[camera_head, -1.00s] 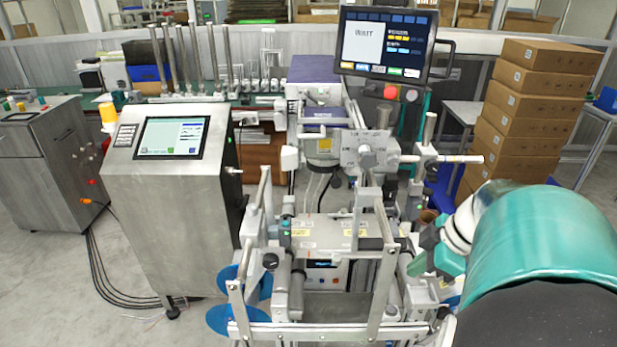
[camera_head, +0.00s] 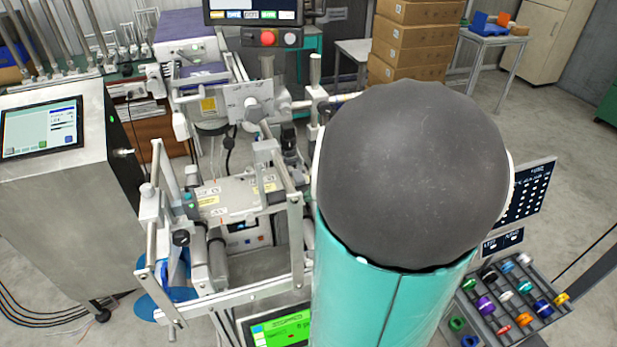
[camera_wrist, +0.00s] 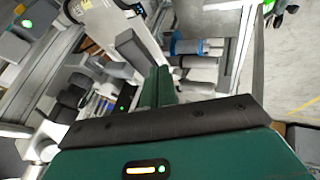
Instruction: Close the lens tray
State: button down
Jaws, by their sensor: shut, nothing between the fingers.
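My gripper (camera_wrist: 158,86) shows in the wrist view with its dark green fingers together and nothing held. In the head view my own arm hides it. No part is clearly recognisable as the lens tray. A dark slanted rack (camera_head: 549,318) with several coloured round pieces stands at the lower right of the head view, partly behind my arm. I cannot tell whether it is the lens tray. In the wrist view the gripper is over metal machine parts, and I cannot tell whether it touches any.
A metal-framed machine (camera_head: 225,290) with rails and rollers stands left of my arm. A grey console with a screen (camera_head: 42,128) is at the far left. Stacked cardboard boxes (camera_head: 412,45) stand behind. A green-lit screen (camera_head: 283,330) is at the bottom. Open floor lies at the right.

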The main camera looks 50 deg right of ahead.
aim_at(300, 175)
jog(key=shift+w+d+r, duration=0.1)
jog(key=shift+w+d, duration=0.4)
jog(key=shift+w, duration=0.25)
jog(key=shift+w+d+r, duration=0.1)
jog(key=shift+w+d, duration=0.4)
jog(key=shift+w, duration=0.25)
jog(key=w+d, duration=0.1)
jog(key=w, duration=0.2)
jog(key=shift+d, duration=0.35)
jog(key=shift+w+d, duration=0.15)
jog(key=shift+w, duration=0.2)
